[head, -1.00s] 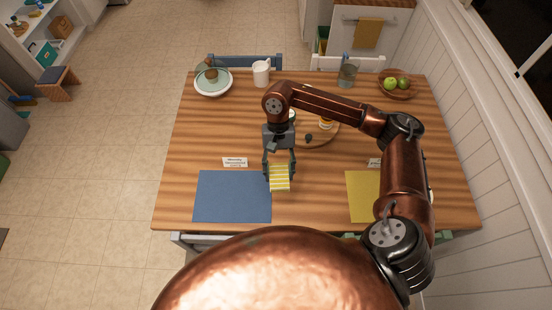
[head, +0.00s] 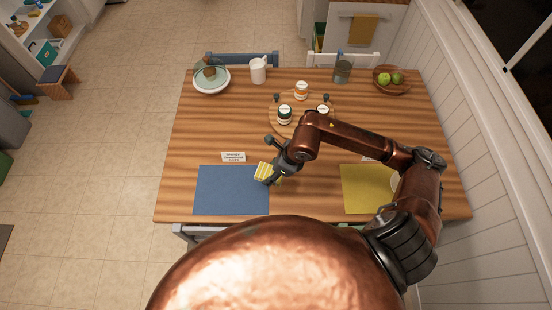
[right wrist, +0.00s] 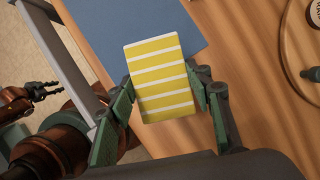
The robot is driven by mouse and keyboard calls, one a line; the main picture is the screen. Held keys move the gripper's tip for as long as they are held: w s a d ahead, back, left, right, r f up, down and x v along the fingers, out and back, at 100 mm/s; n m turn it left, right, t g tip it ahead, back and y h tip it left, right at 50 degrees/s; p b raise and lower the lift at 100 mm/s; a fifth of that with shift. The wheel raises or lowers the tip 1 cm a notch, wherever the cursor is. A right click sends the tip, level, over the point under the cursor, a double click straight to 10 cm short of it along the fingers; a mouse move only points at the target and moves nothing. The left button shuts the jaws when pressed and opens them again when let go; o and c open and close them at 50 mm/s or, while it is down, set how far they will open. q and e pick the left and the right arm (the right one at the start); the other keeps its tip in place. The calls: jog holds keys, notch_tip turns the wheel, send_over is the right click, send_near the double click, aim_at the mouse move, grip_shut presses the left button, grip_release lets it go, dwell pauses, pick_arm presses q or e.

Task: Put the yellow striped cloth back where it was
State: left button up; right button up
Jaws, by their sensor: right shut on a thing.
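The yellow and white striped cloth (head: 265,172) is a small folded block at the right edge of the blue mat (head: 231,190). My right gripper (head: 273,163) is shut on it and tilted. In the right wrist view the cloth (right wrist: 160,80) sits between the two fingers (right wrist: 164,88), its far end over the blue mat (right wrist: 130,25). I cannot tell whether it touches the table. What looks like my left gripper (right wrist: 38,94) shows small at the left of the right wrist view; its jaw state is unclear.
A yellow mat (head: 367,188) lies right on the wooden table (head: 190,140), partly behind my arm. A small label card (head: 233,157) stands behind the blue mat. A round board (head: 275,123) with jars, a white pitcher (head: 258,71), a glass (head: 343,72) and a fruit bowl (head: 391,80) stand farther back.

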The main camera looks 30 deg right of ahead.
jog(key=shift+m, duration=0.3)
jog(key=w+d+f, duration=0.2)
jog(key=w+f, duration=0.1)
jog(key=w+d+f, duration=0.3)
jog(key=w, duration=0.1)
jog(key=w+d+f, duration=0.2)
jog(key=w+f, duration=0.1)
jog(key=w, duration=0.1)
jog(key=shift+d+f, duration=0.1)
jog(key=shift+d, duration=0.15)
jog(key=shift+w+d+f, duration=0.15)
jog(key=shift+w+f, duration=0.15)
jog(key=shift+f, duration=0.1)
notch_tip(320, 180, down, 3)
jog(key=shift+r, duration=0.1)
pick_arm(q)
jog(key=shift+s+r, duration=0.1)
jog(key=shift+s, duration=0.55)
pick_arm(e)
jog(key=o, duration=1.1)
